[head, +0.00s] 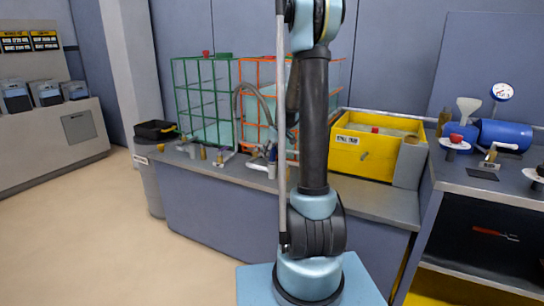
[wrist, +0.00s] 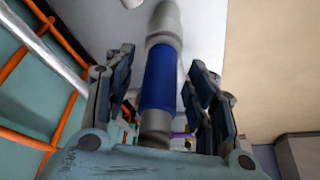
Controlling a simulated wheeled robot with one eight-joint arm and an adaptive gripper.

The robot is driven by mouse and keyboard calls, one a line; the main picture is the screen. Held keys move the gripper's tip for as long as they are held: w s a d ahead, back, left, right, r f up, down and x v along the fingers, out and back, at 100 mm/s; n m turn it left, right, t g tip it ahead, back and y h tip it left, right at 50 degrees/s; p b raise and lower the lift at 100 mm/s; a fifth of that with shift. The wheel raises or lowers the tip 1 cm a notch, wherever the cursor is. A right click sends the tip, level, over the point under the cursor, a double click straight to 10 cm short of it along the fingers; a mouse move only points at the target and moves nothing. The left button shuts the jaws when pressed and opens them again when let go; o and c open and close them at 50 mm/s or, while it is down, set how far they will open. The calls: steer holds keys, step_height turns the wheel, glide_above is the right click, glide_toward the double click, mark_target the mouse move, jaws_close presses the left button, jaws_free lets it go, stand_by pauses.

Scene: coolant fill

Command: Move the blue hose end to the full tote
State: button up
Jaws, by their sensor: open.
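In the wrist view a grey hose end with a blue band (wrist: 162,78) stands between the two fingers of my gripper (wrist: 163,62). The fingers are open, with a visible gap on each side of the band. In the head view a grey hose (head: 241,90) arches in front of the totes; my arm hides part of this area, and my gripper is not clear there. A green-caged tote (head: 203,88) stands at the left, with pale teal in its lower part. An orange-caged tote (head: 250,62) stands beside it, partly hidden by my arm. Orange bars also show at left in the wrist view.
The grey bench (head: 230,172) carries small fittings along its front edge. A yellow bin (head: 362,150) stands right of my arm. A black tray (head: 155,130) is at the left end. A blue cylinder (head: 503,134) and gauge (head: 502,91) stand on the right counter. The floor at left is clear.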

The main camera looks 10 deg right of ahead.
steer(key=v, duration=1.1)
steer(key=shift+r, duration=0.25)
steer(key=shift+s, duration=0.1)
